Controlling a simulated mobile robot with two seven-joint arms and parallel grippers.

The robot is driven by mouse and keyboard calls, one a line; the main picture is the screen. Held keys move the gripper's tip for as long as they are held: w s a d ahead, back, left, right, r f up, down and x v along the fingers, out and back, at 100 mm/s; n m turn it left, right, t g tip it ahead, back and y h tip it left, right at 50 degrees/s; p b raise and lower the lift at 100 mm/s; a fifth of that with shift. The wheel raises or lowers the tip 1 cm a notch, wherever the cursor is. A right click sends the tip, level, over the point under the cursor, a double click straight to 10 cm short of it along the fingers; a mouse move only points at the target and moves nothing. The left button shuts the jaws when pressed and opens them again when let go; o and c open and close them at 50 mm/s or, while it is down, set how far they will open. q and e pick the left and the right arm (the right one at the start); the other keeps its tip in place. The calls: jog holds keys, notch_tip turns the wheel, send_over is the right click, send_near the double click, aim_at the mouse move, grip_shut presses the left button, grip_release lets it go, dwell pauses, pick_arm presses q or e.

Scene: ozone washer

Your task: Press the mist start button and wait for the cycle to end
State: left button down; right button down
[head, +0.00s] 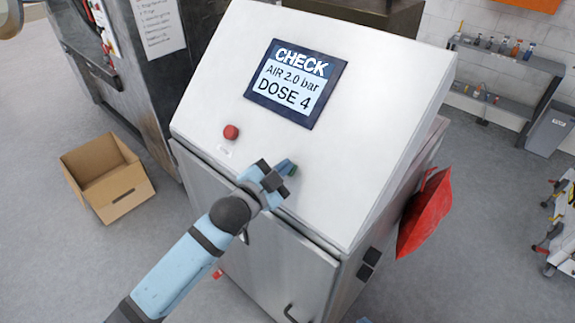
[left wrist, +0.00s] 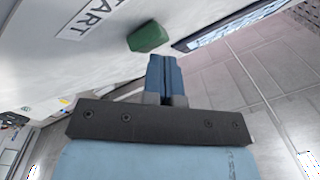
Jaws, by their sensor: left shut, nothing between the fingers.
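The white machine with a sloped panel (head: 375,95) stands in the middle of the head view. Its screen (head: 296,83) reads CHECK, AIR 2.0 bar, DOSE 4. My right gripper is not in view.
An open cardboard box (head: 108,178) lies on the floor at left, near a dark machine (head: 165,85). A red bag-like object (head: 425,215) hangs at the machine's right side. A shelf with bottles (head: 508,65) stands at the back right. The floor between is clear.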

pick_arm(q)
jog(key=shift+s+a+r+p, duration=0.3)
jog(key=shift+r+p, duration=0.05)
jog(key=shift+r, duration=0.05)
jog(key=shift+r, duration=0.1)
jog(key=shift+s+a+r+p, duration=0.15)
jog(key=shift+r+p, duration=0.1)
jog(key=shift+p, duration=0.15)
jog(key=s+a+r+p, duration=0.2)
jog(key=r+p, duration=0.1)
jog(key=shift+s+a, duration=0.1)
jog(key=shift+f, duration=0.1)
dwell(0.5)
